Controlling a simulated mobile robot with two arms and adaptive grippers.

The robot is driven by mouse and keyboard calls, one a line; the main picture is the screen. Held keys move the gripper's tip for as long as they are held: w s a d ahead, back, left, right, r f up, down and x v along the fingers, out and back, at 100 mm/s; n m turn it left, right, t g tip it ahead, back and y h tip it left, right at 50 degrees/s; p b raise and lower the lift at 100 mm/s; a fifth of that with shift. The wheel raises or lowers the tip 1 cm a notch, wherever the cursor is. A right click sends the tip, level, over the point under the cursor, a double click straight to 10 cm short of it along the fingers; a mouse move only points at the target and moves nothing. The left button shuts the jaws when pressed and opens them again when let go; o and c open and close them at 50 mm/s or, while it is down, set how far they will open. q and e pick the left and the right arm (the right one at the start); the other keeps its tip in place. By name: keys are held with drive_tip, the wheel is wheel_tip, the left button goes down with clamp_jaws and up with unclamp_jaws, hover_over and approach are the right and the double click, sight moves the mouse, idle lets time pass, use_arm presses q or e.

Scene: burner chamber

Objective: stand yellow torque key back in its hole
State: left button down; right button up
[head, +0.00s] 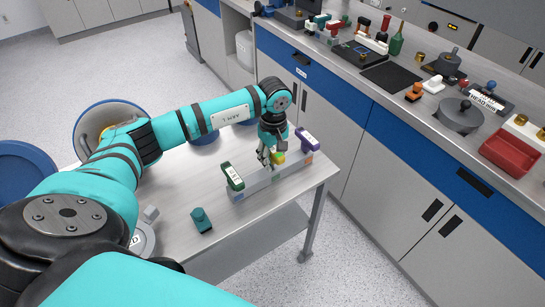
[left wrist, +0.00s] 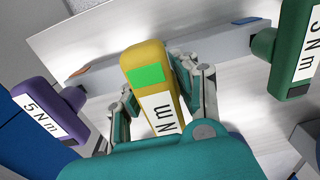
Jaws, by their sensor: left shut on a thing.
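The yellow torque key (head: 279,159) is between the fingers of my left gripper (head: 269,157), over the grey rack (head: 265,185). The left wrist view shows the yellow key (left wrist: 145,60) with a green patch and a white label, a finger on each side. The gripper is shut on it. The key's lower end and its hole are hidden, so I cannot tell whether it is seated. A green key (head: 233,176) and a purple key (head: 307,139) stand at the rack's two ends. My right gripper is not in view.
A teal object (head: 201,220) lies on the white table (head: 180,185), in front of the rack. A blue-rimmed bin (head: 108,115) stands at the table's far left. A long counter with pots and a red tray (head: 511,150) runs along the right.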

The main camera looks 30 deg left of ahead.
use_arm(q)
drive_tip(key=shift+f+b, duration=0.95)
drive_tip(key=shift+f, duration=0.25)
drive_tip(key=c, duration=0.9)
unclamp_jaws()
drive_tip(key=shift+c, duration=0.2)
drive_tip(key=shift+r, duration=0.15)
wheel_tip(320, 180, up, 12)
drive_tip(key=shift+w+f, duration=0.1)
